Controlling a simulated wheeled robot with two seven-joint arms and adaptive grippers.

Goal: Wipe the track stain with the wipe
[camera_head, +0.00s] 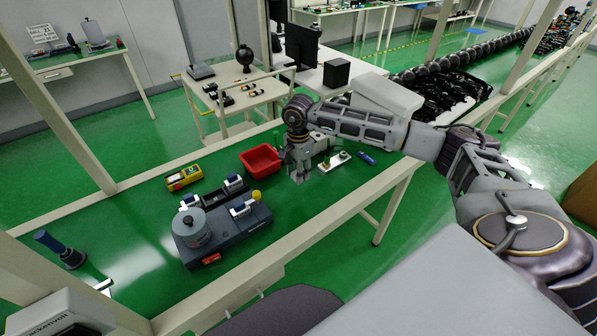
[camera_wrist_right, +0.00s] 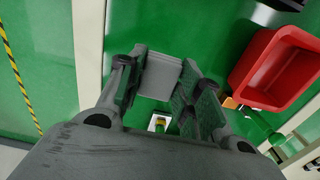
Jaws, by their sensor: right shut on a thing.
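My right gripper (camera_head: 299,172) is over the green-topped bench in the head view, just right of the red bin. In the right wrist view its fingers (camera_wrist_right: 168,92) are shut on a pale grey, flat-faced piece (camera_wrist_right: 161,76), which looks like the wipe. The fingers hide part of it. The grey device (camera_head: 222,236) with a round grey disc and a yellow knob stands on the bench to the left of the gripper, apart from it. I cannot make out the track stain in either view. My left gripper is not in view.
The red bin (camera_head: 261,160) also shows in the wrist view (camera_wrist_right: 277,68). A yellow instrument (camera_head: 184,178) lies left of it. A white plate (camera_head: 334,161) and a blue item (camera_head: 367,158) lie to the right.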

